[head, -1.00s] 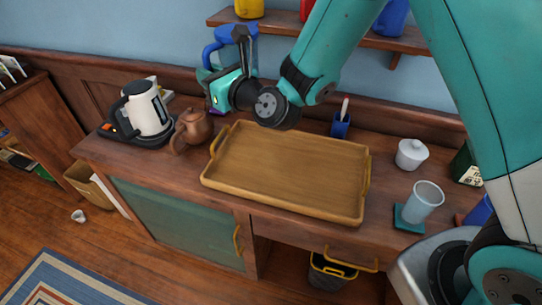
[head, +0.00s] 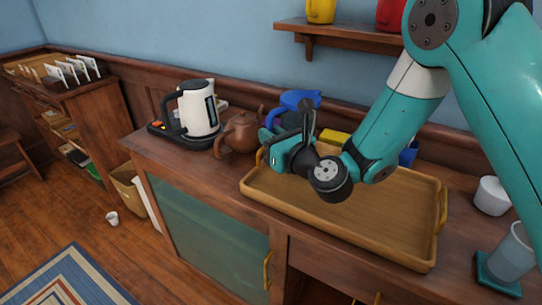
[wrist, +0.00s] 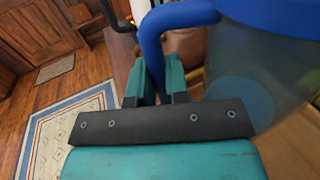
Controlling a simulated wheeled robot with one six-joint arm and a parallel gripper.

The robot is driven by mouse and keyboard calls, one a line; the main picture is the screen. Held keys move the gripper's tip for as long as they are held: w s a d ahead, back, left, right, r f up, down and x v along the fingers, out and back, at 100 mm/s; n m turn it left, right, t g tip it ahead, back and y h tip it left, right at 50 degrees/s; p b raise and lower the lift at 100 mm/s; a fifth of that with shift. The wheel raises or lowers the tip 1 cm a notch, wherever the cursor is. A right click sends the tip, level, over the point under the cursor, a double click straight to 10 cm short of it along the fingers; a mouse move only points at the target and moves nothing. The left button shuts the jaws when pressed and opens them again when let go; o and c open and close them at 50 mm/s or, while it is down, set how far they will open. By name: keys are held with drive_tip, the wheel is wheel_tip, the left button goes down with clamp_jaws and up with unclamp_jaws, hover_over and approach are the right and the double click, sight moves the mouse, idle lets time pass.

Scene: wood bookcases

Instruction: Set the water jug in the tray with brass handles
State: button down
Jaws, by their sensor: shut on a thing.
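The water jug (head: 301,99) has a blue rim and handle and a clear body. In the wrist view the jug (wrist: 250,70) fills the upper right, with its blue handle between my finger pads. My gripper (wrist: 160,78) is shut on that handle. In the head view my gripper (head: 288,152) is over the back left part of the wooden tray (head: 375,215), which has brass-coloured handles. The jug is behind my gripper, its lower part hidden, so I cannot tell whether it touches the tray. The visible tray floor is empty.
A brown teapot (head: 237,134) and a white kettle (head: 198,108) on a black base stand left of the tray. A wall shelf (head: 350,36) hangs above.

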drive_tip(key=shift+f+b, duration=1.05)
drive_tip(key=shift+f, duration=0.6)
drive_tip(key=shift+f, duration=0.2)
drive_tip(key=c, duration=1.1)
unclamp_jaws()
